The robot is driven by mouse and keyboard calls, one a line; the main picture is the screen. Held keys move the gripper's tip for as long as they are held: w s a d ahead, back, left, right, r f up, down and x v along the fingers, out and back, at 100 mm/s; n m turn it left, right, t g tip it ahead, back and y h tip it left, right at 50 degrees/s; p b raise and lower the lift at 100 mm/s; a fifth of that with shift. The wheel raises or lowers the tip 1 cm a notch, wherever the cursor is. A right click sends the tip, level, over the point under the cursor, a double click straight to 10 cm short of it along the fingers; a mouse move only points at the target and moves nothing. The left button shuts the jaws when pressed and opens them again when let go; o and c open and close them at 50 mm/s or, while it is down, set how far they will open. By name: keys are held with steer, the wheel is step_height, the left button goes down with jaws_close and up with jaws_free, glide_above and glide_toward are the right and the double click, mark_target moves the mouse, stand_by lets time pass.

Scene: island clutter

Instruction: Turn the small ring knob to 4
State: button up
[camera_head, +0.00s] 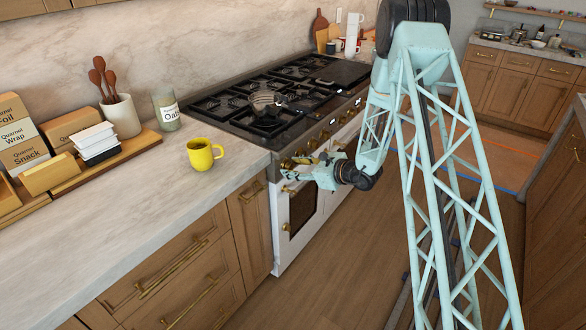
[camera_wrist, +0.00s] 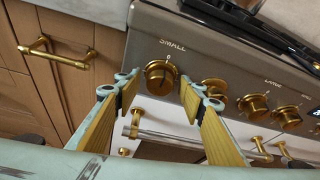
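The small ring knob (camera_wrist: 159,74) is a round brass knob on the stove's steel front panel, under the word SMALL, at the panel's left end in the wrist view. A small mark shows just above it; I cannot read it surely. My gripper (camera_wrist: 157,88) is open, with one yellow-padded finger on each side of the knob in that view. Nothing is held, and I see a gap between each finger and the knob. In the head view my gripper (camera_head: 298,172) is at the stove's front left corner and partly hides the knobs there.
More brass knobs (camera_wrist: 254,104) run to the right along the panel, one close to my right finger. A glass vessel (camera_head: 267,102) stands on the stove. A yellow mug (camera_head: 202,155) stands on the counter (camera_head: 120,200) to the left.

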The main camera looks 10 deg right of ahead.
steer(key=shift+c, duration=0.7)
steer(key=c, duration=0.7)
